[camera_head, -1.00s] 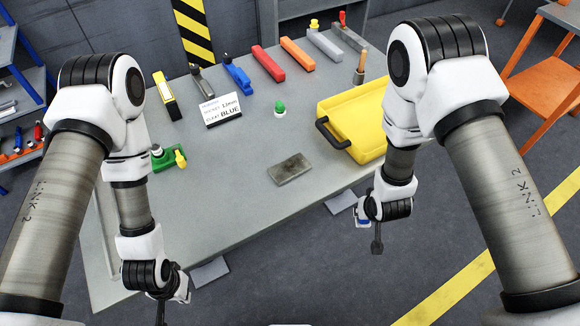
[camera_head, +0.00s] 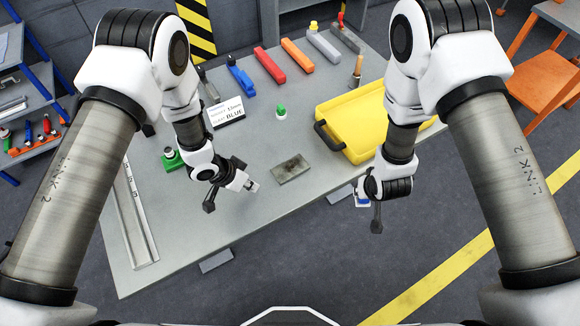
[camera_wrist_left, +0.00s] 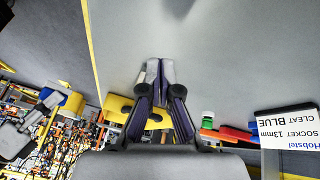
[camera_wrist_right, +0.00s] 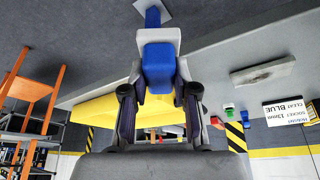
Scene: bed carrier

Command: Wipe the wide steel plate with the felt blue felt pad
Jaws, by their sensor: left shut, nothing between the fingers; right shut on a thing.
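The wide steel plate (camera_head: 291,168) is a grey slab with a dark smudge, lying flat near the table's front edge. It also shows in the right wrist view (camera_wrist_right: 264,74). My right gripper (camera_wrist_right: 158,60) is shut on the blue felt pad (camera_wrist_right: 158,72), held off the table's front edge, right of the plate in the head view. The pad is mostly hidden in the head view, with a little blue (camera_head: 362,203) showing. My left gripper (camera_head: 254,186) is shut and empty, over the table just left of the plate; its closed fingertips show in the left wrist view (camera_wrist_left: 160,72).
A yellow tray (camera_head: 338,142) with a dark handle stands right of the plate. A label card (camera_head: 226,112) reading BLUE, a green-topped small item (camera_head: 281,112) and several coloured bars stand farther back. A long metal channel (camera_head: 135,215) lies at the left. Table around the plate is clear.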

